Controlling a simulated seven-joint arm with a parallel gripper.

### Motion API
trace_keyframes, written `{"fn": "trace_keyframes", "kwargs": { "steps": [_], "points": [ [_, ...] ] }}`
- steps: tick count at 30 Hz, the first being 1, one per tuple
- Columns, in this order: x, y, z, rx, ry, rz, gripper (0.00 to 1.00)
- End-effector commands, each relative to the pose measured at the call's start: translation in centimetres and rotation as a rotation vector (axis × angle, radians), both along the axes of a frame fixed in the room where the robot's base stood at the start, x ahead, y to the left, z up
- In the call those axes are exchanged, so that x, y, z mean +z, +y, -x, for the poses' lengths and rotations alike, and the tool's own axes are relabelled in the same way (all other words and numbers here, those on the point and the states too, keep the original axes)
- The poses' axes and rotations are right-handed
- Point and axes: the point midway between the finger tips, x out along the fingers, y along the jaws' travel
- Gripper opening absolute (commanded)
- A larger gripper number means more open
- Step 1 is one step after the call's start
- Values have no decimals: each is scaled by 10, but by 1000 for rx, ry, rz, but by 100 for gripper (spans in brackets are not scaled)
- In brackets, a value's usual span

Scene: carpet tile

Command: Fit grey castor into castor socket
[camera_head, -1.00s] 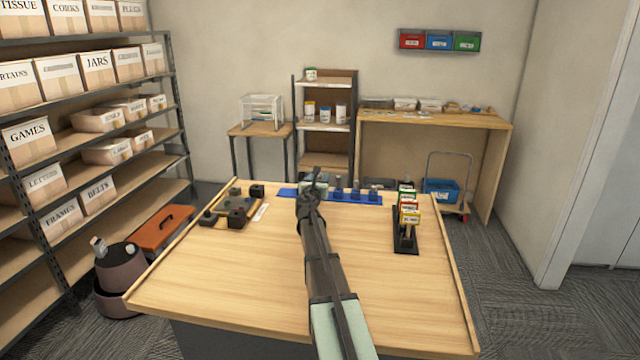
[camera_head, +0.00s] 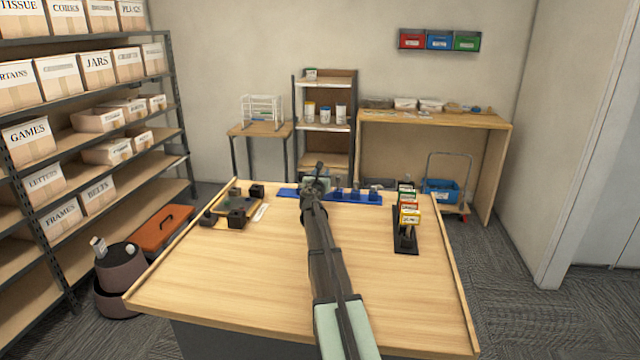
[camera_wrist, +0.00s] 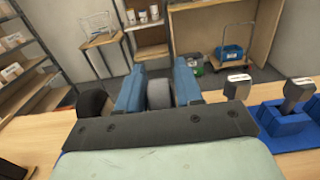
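My gripper (camera_head: 316,184) is at the back of the table, over the left-middle part of a blue rack (camera_head: 288,192). In the wrist view its two blue fingers (camera_wrist: 158,88) stand close on both sides of a grey rounded wheel, the grey castor (camera_wrist: 159,94). They appear to hold it; its lower part is hidden by the gripper body. A dark rounded piece (camera_wrist: 94,105) shows just left of the left finger. A board with dark blocks (camera_head: 237,217) lies at the left of the table; I cannot tell which part is the castor socket.
More castors (camera_head: 356,193) stand in the rack to the right; one shows in the wrist view (camera_wrist: 298,95). A black holder (camera_head: 404,240) with colourful labelled pieces stands at the right. A white strip (camera_head: 260,212) lies beside the board. The table's front and middle are clear.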

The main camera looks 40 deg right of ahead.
Motion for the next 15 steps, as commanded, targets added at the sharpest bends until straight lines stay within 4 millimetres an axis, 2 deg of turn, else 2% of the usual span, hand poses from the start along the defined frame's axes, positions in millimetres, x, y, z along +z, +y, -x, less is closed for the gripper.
{"fn": "trace_keyframes", "kwargs": {
  "steps": [2, 10, 15],
  "points": [
    [0, 0, 0, 0, 0, 0, 27],
    [0, 0, 0, 0, 0, 0, 1],
    [0, 0, 0, 0, 0, 0, 0]
  ]
}}
